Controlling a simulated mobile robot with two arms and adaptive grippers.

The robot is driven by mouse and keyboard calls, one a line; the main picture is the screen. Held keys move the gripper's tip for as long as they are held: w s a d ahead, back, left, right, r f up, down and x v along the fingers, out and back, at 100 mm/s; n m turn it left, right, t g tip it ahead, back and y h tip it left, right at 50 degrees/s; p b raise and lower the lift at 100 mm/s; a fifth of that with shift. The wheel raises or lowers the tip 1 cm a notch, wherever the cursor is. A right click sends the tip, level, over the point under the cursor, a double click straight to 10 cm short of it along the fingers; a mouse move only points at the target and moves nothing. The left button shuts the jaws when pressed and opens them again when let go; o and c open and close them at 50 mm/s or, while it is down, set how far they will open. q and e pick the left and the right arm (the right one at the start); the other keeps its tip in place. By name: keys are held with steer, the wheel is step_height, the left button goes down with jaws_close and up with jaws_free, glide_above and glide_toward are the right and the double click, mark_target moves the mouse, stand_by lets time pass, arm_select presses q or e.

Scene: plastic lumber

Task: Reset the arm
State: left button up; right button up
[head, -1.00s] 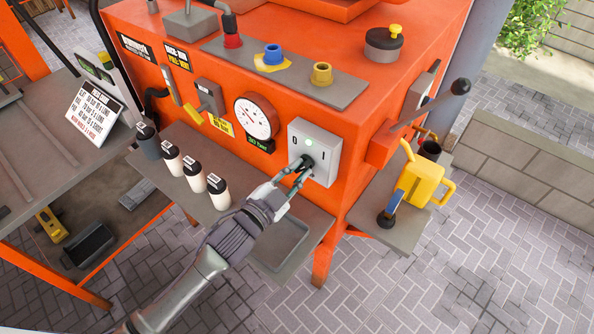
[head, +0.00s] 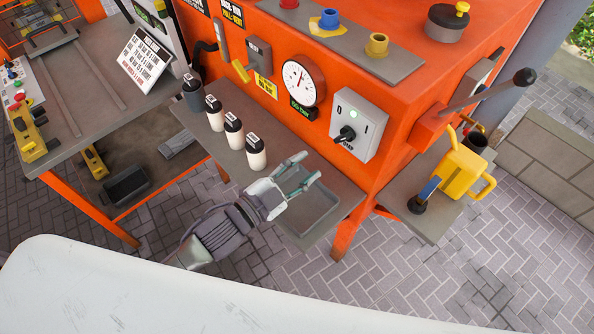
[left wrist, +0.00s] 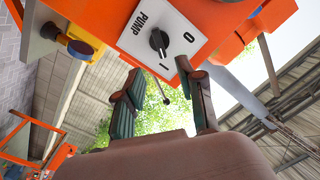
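My left gripper (head: 308,168) is open and empty in the head view, over the grey shelf tray (head: 318,212) in front of the orange machine (head: 385,95). It is apart from the pump switch box (head: 360,125), which has a black knob (head: 346,134) and a lit green light. In the left wrist view the two fingers (left wrist: 160,72) stand apart with nothing between them, and the pump knob (left wrist: 159,40) shows beyond the tips. My right gripper is not in view.
Several capped bottles (head: 233,130) stand on the shelf left of my gripper. A yellow jug (head: 462,168) and a brush (head: 420,198) are on the side shelf at right. A lever (head: 490,93) sticks out above them. A workbench (head: 95,115) stands at left.

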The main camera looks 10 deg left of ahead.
arm_select(q)
steer(key=shift+v, duration=0.85)
